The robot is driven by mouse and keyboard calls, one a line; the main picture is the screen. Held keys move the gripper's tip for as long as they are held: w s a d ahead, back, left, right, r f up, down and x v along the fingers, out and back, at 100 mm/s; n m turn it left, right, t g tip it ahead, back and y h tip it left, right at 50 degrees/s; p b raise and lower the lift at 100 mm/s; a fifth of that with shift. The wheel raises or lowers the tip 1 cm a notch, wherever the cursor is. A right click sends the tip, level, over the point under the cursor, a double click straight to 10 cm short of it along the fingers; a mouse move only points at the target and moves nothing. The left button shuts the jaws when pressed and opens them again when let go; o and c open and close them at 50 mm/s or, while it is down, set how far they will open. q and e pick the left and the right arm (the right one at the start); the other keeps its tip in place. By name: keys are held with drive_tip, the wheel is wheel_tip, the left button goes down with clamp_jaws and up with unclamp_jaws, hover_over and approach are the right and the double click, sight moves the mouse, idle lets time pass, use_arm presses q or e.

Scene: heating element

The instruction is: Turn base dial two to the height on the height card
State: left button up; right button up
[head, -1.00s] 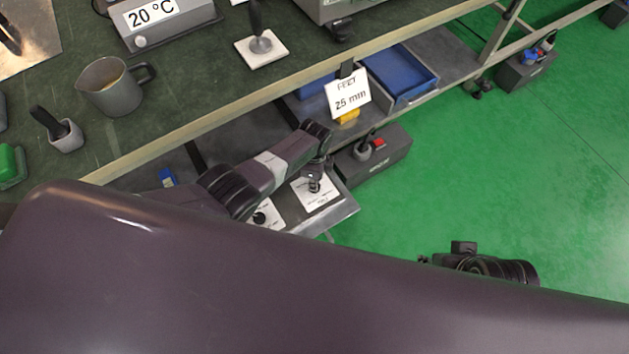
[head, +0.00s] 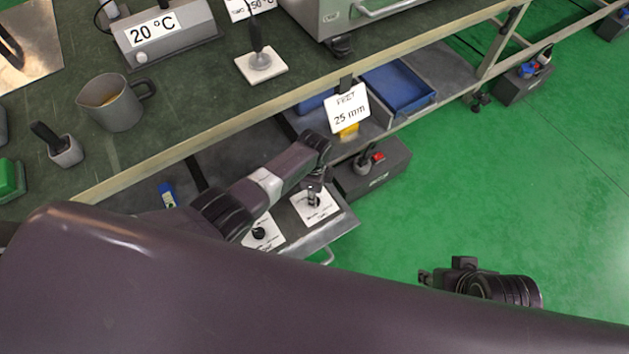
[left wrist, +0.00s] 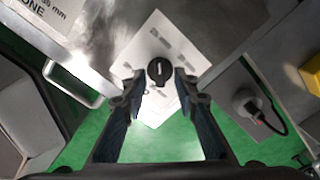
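The height card (head: 348,107) hangs at the bench edge in the head view and reads 25 mm. Base dial two is a black knob (left wrist: 159,70) with a white pointer line, on a white printed plate (left wrist: 150,47); the plate also shows in the head view (head: 325,208). My left gripper (left wrist: 159,82) is open, with one fingertip on each side near the knob and gaps visible. In the head view my left gripper (head: 314,184) points down over that plate and partly hides the knob. My right wrist (head: 490,286) is at the lower right; its fingers cannot be made out.
Another dial (head: 259,233) sits on its own plate to the left. A dark box (head: 385,172) with a red switch stands right of the lower shelf. A blue tray (head: 399,87) lies behind.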

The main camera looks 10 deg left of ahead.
use_arm(q)
wheel_tip(320, 180, up, 10)
idle(0.5)
idle(0.5)
